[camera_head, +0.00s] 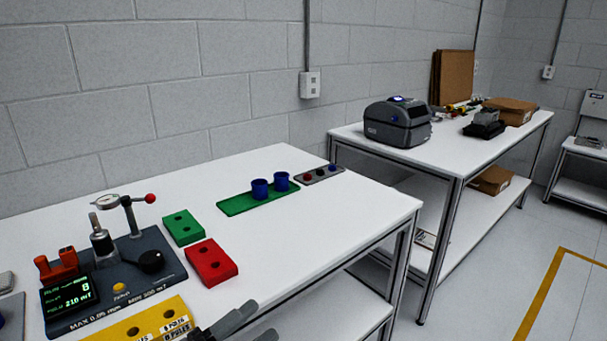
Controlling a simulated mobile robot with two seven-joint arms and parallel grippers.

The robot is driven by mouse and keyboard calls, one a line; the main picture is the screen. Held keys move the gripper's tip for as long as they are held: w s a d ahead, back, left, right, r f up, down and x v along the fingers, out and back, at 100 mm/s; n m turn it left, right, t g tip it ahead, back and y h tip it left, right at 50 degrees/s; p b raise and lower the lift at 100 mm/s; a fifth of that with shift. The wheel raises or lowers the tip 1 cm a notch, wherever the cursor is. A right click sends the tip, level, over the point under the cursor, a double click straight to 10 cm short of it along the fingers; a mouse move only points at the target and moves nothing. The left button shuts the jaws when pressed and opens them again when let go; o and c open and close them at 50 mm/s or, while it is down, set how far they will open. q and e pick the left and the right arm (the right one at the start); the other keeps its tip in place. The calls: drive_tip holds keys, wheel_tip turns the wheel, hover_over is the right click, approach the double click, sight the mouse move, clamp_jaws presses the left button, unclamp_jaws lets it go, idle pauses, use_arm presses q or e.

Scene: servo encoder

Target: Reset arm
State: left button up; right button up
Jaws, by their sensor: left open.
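My left gripper (250,327) shows at the bottom edge of the head view, with only its dark finger ends in the picture. It is open and nothing shows between the fingers. It is beside the right end of a yellow block (146,325) with labels and holes. My right gripper is not in view.
A red block (211,264) and a green block (183,227) lie right of the fixture. Two blue cups (260,189) stand on a green plate (232,207); a grey button strip (319,175) is behind. The white tabletop (335,225) is clear at right. A printer (398,123) stands on another table.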

use_arm(q)
drive_tip(key=s+a+f+n+t+y, duration=0.1)
drive_tip(key=s+a+f+n+y, duration=0.1)
drive_tip(key=a+f+n+y, duration=0.4)
drive_tip(key=s+a+f+n+t+y, duration=0.1)
drive_tip(key=s+a+f+n+y, duration=0.1)
drive_tip(key=f+n+y, duration=0.5)
drive_tip(key=s+a+f+n+g, duration=0.2)
drive_tip(key=s+f+n, duration=0.1)
drive_tip(key=s+f, duration=0.2)
drive_tip(key=s+a+f+n+g, duration=0.2)
drive_tip(key=s+f+n+g, duration=0.1)
drive_tip(key=f, duration=0.4)
drive_tip(key=shift+s+a+n+y, duration=0.25)
drive_tip(key=shift+s+n+y, duration=0.15)
drive_tip(key=shift+s, duration=0.45)
drive_tip(key=shift+a, duration=0.1)
